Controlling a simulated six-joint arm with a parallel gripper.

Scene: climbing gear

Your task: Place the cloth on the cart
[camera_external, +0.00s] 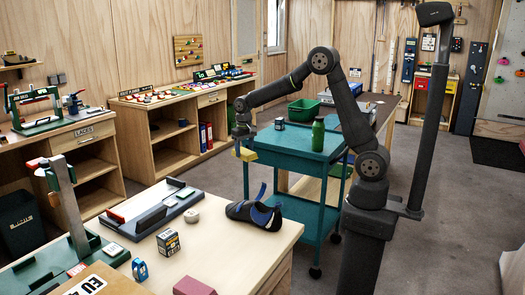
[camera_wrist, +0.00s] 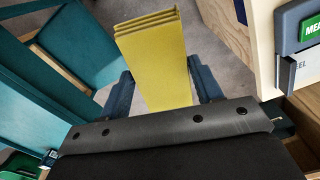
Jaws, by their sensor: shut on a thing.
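The cloth is a yellow folded stack (camera_wrist: 155,60), held between the two fingers of my gripper (camera_wrist: 160,72) in the wrist view. In the external view the cloth (camera_external: 247,155) hangs below my gripper (camera_external: 243,143), at the left edge of the teal cart (camera_external: 300,143). The cart also shows at the left of the wrist view (camera_wrist: 75,48), where the cloth appears over the grey floor beside it. My fingers are shut on the cloth. Part of the cloth is hidden behind the gripper body.
On the cart top stand a green bottle (camera_external: 318,134) and a small dark box (camera_external: 279,124); the middle looks clear. A wooden bench (camera_external: 245,245) with a shoe (camera_external: 254,213) and boxes is in front.

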